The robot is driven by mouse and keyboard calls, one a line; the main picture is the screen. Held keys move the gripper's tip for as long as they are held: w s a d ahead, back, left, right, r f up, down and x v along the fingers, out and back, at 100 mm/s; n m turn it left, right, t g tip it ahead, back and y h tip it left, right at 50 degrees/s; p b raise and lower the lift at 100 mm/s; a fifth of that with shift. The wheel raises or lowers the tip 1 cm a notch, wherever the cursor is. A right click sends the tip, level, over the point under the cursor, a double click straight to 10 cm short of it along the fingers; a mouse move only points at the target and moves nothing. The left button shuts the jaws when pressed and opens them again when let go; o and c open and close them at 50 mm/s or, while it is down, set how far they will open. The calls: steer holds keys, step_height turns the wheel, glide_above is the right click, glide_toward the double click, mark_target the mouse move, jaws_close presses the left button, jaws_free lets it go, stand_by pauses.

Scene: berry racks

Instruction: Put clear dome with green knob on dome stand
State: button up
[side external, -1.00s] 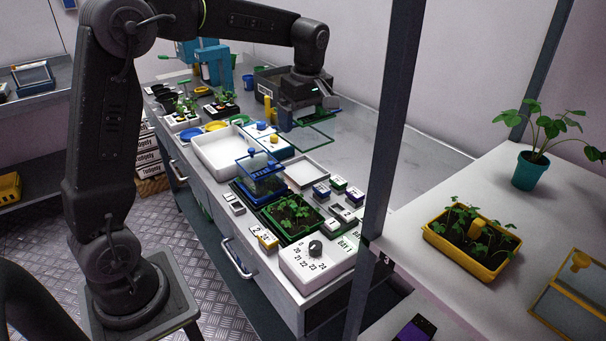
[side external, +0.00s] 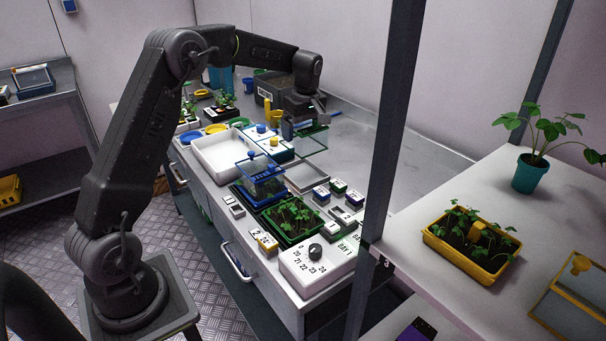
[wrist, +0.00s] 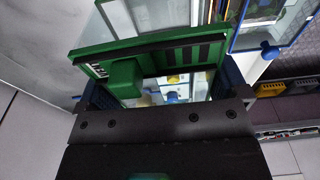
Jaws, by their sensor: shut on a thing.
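The clear dome (side external: 314,142) with green edging hangs under my gripper (side external: 301,117) in the side view, above the back part of the bench. In the wrist view its green frame (wrist: 150,48) and green knob (wrist: 125,78) are close in front of my gripper (wrist: 160,100). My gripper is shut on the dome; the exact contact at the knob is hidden. A shallow grey-rimmed tray (side external: 331,170) lies empty on the bench, in front of the dome; I cannot tell if it is the dome stand.
A blue-edged clear dome (side external: 262,184) stands beside a green seedling tray (side external: 292,236). A grey post (side external: 385,140) rises on the right. The bench's back right is clear.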

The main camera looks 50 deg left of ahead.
step_height(320, 180, down, 10)
steer(key=shift+r, duration=0.1)
stand_by(0.4)
steer(key=o, duration=0.6)
steer(key=shift+f, duration=0.2)
